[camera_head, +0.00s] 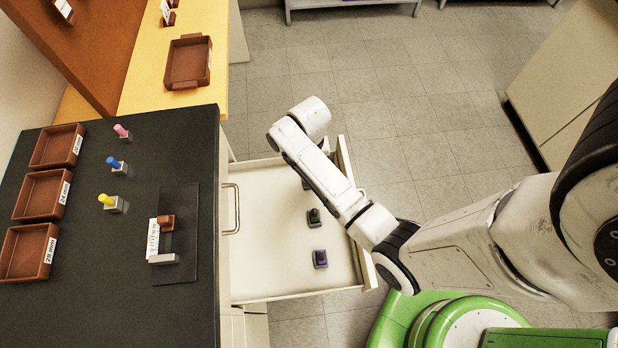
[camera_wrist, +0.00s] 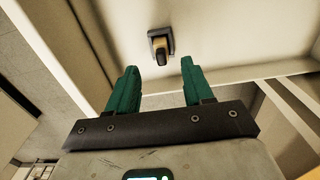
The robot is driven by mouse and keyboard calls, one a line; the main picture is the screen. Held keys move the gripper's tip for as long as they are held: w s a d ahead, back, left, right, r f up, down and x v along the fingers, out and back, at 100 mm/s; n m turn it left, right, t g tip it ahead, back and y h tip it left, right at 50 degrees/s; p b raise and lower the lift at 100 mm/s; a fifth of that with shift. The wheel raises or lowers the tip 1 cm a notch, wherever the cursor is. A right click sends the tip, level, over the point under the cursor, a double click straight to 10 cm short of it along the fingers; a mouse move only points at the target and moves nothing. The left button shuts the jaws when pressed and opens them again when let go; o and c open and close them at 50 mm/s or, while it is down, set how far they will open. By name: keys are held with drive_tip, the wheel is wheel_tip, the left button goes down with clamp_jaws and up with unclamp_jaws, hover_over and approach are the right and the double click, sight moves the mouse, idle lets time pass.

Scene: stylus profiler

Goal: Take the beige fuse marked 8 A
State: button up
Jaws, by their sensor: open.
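A beige fuse (camera_wrist: 162,45) stands in a small dark holder (camera_wrist: 155,34) inside the drawer, in the wrist view. No 8 A mark can be read on it. My gripper (camera_wrist: 159,67) has its two green fingers spread and empty. The fuse lies just ahead of the fingertips, between their lines, and looks apart from them. In the head view my arm covers that part of the drawer, and neither the fingers nor the beige fuse can be seen.
The open drawer (camera_head: 265,275) also holds a green fuse (camera_head: 314,215) and a purple fuse (camera_head: 320,256). A drawer wall runs close to my right finger in the wrist view. The dark worktop (camera_head: 110,310) carries brown trays, coloured pegs and a small fixture (camera_head: 166,224).

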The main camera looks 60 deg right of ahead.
drive_tip(key=shift+w+d+f, duration=0.1)
drive_tip(key=shift+w+f, duration=0.05)
drive_tip(key=shift+f, duration=2.9)
clamp_jaws()
